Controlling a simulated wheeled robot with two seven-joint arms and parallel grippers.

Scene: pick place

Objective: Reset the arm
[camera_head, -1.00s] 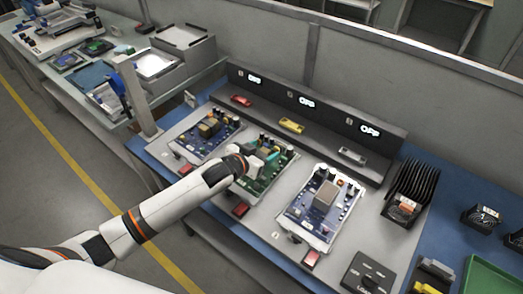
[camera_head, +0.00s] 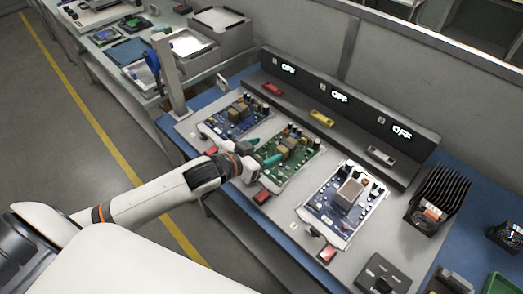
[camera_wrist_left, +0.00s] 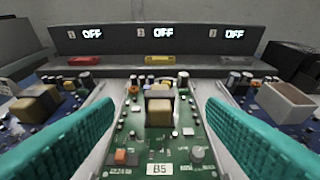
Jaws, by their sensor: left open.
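My left gripper (camera_head: 262,163) reaches in from the left in the head view, over the near end of the middle green circuit board (camera_head: 294,160). Its two teal fingers (camera_wrist_left: 160,128) are spread wide in the left wrist view, with nothing between them. The green board, labelled B5, lies beyond and below the fingers, with a tan and grey block (camera_wrist_left: 158,105) on it. The gripper looks apart from that block. My right gripper is not in view.
Blue boards lie left (camera_head: 236,118) and right (camera_head: 343,202) of the green one. Behind them stands a dark panel (camera_head: 345,105) with three displays reading OFF. A finned black heat sink (camera_head: 440,195) stands at right. A grey post (camera_head: 168,75) rises at the bench's left end.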

